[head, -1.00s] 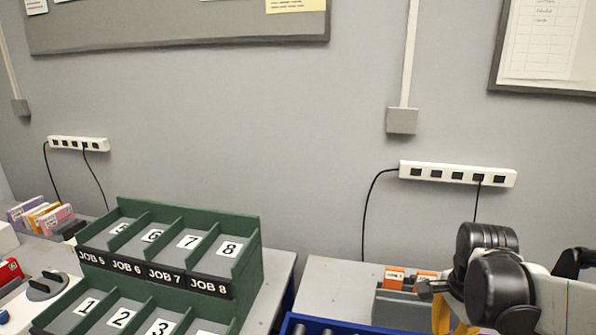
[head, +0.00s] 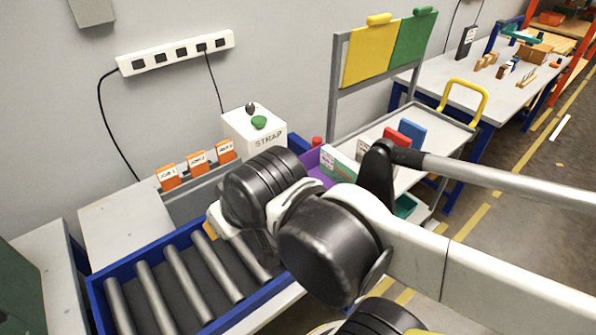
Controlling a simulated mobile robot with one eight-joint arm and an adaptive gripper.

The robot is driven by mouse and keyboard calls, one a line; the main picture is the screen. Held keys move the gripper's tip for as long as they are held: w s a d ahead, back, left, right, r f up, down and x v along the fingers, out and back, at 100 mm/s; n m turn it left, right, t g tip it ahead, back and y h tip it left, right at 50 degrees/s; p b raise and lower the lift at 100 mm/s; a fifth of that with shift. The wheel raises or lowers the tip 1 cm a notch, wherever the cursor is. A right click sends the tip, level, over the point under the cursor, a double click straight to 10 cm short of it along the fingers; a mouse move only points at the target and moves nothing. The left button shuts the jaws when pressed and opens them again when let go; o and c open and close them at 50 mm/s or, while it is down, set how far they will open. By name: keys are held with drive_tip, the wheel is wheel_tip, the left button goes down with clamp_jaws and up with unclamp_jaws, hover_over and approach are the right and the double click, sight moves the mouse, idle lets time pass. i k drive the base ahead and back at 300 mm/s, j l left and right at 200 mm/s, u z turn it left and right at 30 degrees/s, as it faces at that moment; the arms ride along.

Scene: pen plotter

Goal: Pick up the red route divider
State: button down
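A red upright panel (head: 396,141), which looks like the red route divider, stands on the grey cart (head: 452,128) beyond the conveyor, close beside a blue panel (head: 413,131). My arm passes in front of it, so its lower part is partly hidden. My gripper (head: 211,229) is mostly hidden behind my own arm links; only a small orange-yellow part shows above the roller conveyor, well to the left of the red panel. I cannot see its fingertips clearly or whether it holds anything.
A blue-framed roller conveyor (head: 100,287) lies in front. A white STRAP box (head: 240,133) and a holder with orange cards (head: 197,160) stand behind it. A frame with yellow (head: 369,53) and green (head: 413,38) boards rises at the cart's left.

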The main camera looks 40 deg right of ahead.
sight(397, 139)
drive_tip(key=z, duration=2.1)
drive_tip(key=i+l+u, duration=0.25)
drive_tip(key=i+l, duration=0.15)
drive_tip(key=l, duration=0.15)
drive_tip(key=i+l+u, duration=0.25)
drive_tip(key=l, duration=0.4)
drive_tip(key=i+l+u, duration=0.15)
drive_tip(key=i+l, duration=0.15)
drive_tip(key=i+l+u, duration=0.1)
drive_tip(key=l, duration=0.3)
